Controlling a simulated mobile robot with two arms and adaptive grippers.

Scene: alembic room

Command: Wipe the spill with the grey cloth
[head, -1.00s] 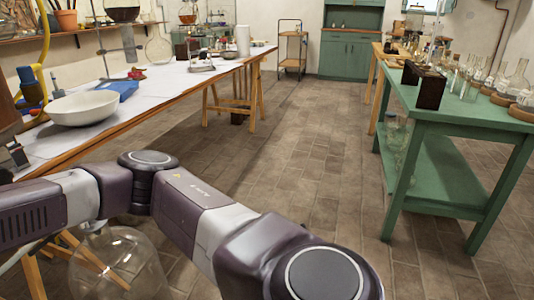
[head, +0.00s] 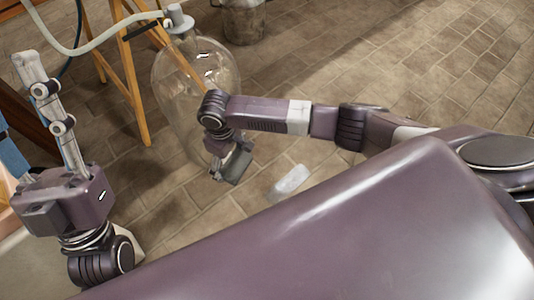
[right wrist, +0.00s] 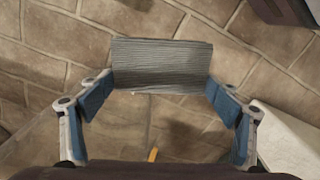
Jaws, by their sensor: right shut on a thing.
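My right gripper (head: 232,168) is low over the tiled floor, close to a large glass carboy. It is shut on the grey cloth (right wrist: 162,62), a ribbed grey piece held between the blue finger pads in the right wrist view. In the head view the cloth (head: 238,166) shows small at the fingertips.
The glass carboy (head: 190,75), with a grey stopper and hose (head: 100,48), stands just behind and left of the right gripper. A wooden trestle leg (head: 128,80) is left of it. A grey bucket (head: 243,20) stands behind. Floor to the right is open.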

